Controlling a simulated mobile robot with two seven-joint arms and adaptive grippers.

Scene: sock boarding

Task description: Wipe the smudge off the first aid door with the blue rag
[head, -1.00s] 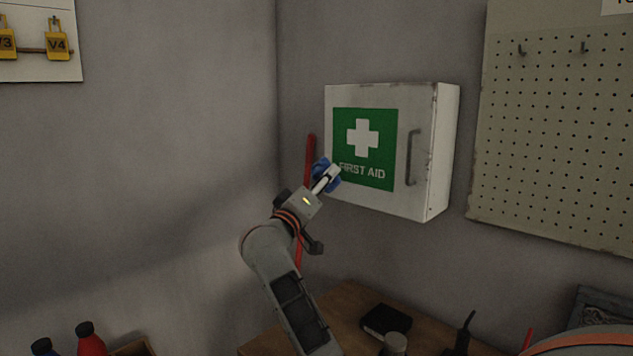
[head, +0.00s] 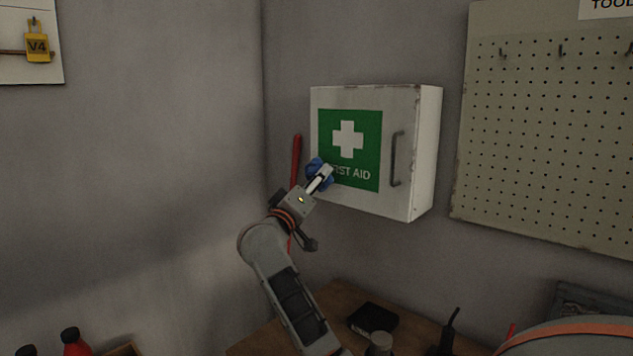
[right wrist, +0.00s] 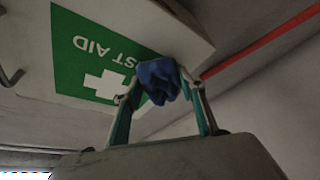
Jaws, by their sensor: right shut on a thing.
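The white first aid cabinet (head: 402,198) hangs on the wall near the corner. Its door bears a green panel (head: 362,120) with a white cross, and a grey handle (head: 396,158) at right. My right gripper (head: 321,178) is shut on the crumpled blue rag (head: 314,171), at the lower left of the green panel, covering the first letters of FIRST AID. The right wrist view shows the rag (right wrist: 158,80) between the fingers, against or very close to the door; contact is unclear. I cannot make out a distinct smudge. My left gripper is not in view.
A red bar (head: 296,160) stands on the wall left of the cabinet. A pegboard (head: 550,150) hangs to the right. Below, a wooden bench (head: 340,297) holds a black box (head: 374,318) and a black upright item (head: 447,335).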

